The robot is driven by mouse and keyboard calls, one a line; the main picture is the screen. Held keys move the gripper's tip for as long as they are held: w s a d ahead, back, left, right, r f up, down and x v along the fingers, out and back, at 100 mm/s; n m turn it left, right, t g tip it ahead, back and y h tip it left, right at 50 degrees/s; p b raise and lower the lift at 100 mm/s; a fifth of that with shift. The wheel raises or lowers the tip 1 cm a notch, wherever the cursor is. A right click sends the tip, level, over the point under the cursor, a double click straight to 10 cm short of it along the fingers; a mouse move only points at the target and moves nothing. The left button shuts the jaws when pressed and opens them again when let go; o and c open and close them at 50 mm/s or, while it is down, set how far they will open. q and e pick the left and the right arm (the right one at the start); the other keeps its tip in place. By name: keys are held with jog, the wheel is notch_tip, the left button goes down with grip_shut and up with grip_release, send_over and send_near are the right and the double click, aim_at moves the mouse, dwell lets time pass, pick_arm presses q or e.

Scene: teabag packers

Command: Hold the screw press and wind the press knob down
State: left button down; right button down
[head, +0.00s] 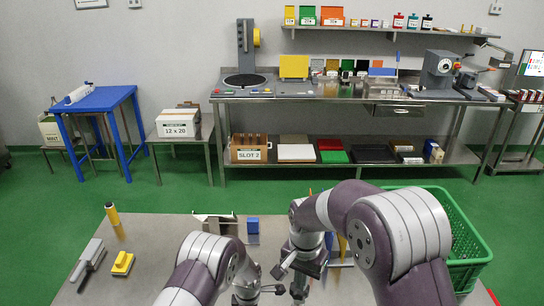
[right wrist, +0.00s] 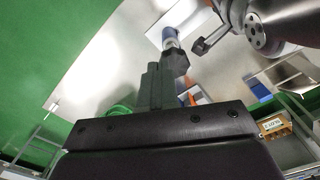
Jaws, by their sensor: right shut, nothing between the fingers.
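My right gripper (head: 300,288) hangs over the near middle of the bench in the head view, partly covered by its own arm. In the right wrist view its dark fingers (right wrist: 155,82) are together with nothing between them.
On the bench (head: 150,240) are a yellow cylinder (head: 112,213), a yellow block-like tool (head: 122,263), a grey tool (head: 88,258), a metal bracket (head: 215,222) and a blue block (head: 253,225). A green crate (head: 470,245) stands at right.

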aim_at(292, 293)
notch_tip(292, 293, down, 7)
jog(key=shift+f, duration=0.1)
dwell(0.3)
jog(key=shift+w+a, duration=0.1)
jog(key=shift+a, duration=0.1)
dwell(0.5)
jog(key=shift+w+a, duration=0.4)
jog(key=shift+a, duration=0.45)
jog(key=shift+w+a, duration=0.45)
jog(key=shift+w, duration=0.05)
